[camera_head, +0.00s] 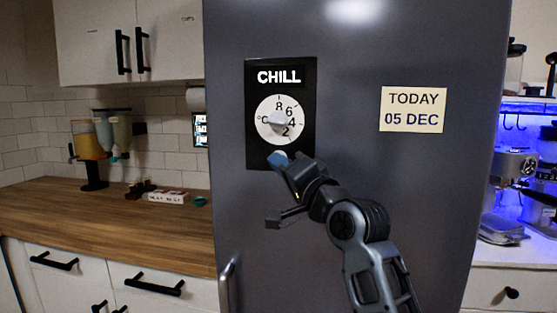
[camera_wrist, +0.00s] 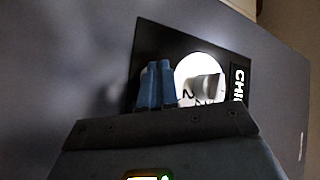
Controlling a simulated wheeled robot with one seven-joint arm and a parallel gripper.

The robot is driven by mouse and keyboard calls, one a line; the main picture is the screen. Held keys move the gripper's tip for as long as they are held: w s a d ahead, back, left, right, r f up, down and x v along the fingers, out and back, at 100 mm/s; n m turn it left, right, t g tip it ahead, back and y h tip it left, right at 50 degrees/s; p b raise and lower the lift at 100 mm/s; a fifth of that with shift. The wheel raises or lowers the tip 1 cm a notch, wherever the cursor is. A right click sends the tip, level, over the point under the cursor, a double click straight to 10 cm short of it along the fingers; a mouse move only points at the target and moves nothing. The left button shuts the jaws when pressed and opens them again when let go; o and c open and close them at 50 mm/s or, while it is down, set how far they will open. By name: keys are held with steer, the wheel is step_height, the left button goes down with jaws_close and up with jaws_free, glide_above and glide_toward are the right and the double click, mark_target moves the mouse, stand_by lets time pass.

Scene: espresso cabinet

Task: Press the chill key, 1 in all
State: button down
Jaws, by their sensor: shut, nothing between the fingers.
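A black panel marked CHILL (camera_head: 253,150) is on the front of the grey fridge, with a white numbered dial and grey knob (camera_head: 278,121) on it. My gripper (camera_head: 279,159) has its blue fingertips together in front of the panel's lower part, just below the dial. In the wrist view the shut fingers (camera_wrist: 157,68) stand beside the dial (camera_wrist: 205,75), over the black panel (camera_wrist: 152,38), holding nothing. No separate key shows; the panel area behind my fingers is hidden. I cannot tell whether the fingertips touch the panel.
The grey fridge door (camera_head: 430,200) has a note reading TODAY 05 DEC (camera_head: 413,109) to the right and a handle (camera_head: 226,283) at lower left. A wooden counter (camera_head: 60,205) with dispensers (camera_head: 92,145) lies left. A coffee machine (camera_head: 510,180) stands right.

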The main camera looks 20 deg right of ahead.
steer(key=shift+s+a, duration=0.1)
steer(key=shift+s, duration=0.05)
steer(key=shift+s+a+p, duration=0.35)
steer(key=shift+s+p, duration=0.1)
steer(key=shift+s, duration=0.1)
stand_by(0.3)
steer(key=s+a+p, duration=0.1)
steer(key=s, duration=0.1)
steer(key=s+a+p, duration=0.1)
steer(key=s+a, duration=0.1)
stand_by(0.4)
steer(key=shift+f, duration=0.1)
stand_by(0.6)
